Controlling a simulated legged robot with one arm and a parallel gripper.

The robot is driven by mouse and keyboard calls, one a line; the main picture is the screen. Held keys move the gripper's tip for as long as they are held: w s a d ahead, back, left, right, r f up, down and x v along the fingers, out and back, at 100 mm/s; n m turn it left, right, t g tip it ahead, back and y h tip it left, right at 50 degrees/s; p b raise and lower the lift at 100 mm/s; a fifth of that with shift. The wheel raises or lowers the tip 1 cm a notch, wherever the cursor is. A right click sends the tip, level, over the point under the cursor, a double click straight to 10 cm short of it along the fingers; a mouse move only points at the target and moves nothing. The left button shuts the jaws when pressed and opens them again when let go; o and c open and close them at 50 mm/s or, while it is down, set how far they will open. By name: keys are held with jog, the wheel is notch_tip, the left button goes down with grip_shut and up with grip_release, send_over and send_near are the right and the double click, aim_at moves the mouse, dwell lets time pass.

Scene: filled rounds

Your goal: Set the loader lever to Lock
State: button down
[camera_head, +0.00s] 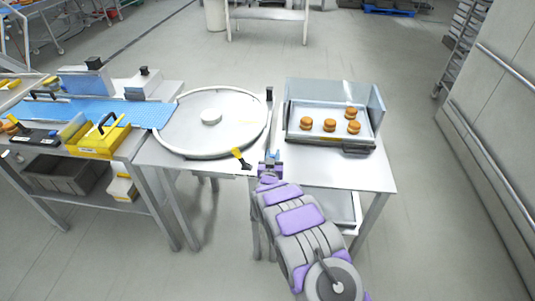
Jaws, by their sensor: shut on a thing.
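My gripper (270,157) is at the front edge of the white table, just below the round turntable (246,100). It is shut on a small part there, which the jaws mostly hide; I cannot tell for sure what it is. A small yellow and black lever-like piece (238,154) stands just left of my gripper, tilted with its yellow end up and to the left. It looks like the loader lever. Its Lock marking cannot be read from here.
Left is a bench with a blue belt (130,112) and a yellow box (103,147). A dark post (269,94) rises beside the turntable. The right front tabletop is bare.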

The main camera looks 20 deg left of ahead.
jog(key=d+m, duration=0.1)
jog(key=d+m+p, duration=0.1)
jog(key=m, duration=0.1)
jog(key=shift+w+d, duration=0.35)
jog(key=shift+w+d+f+m+p, duration=0.1)
jog(key=shift+d+f+m+p, duration=0.1)
jog(key=shift+d+m+p, duration=0.35)
jog(key=shift+w+d+f+m+p, duration=0.1)
jog(key=shift+d+f+m+p, duration=0.15)
jog(key=shift+m, duration=0.5)
jog(key=shift+d, duration=0.1)
jog(key=c, duration=1)
grip_release()
jog(key=shift+o, duration=0.2)
jog(key=shift+s, duration=0.15)
jog(key=p+v, duration=0.2)
jog(key=v, duration=1.5)
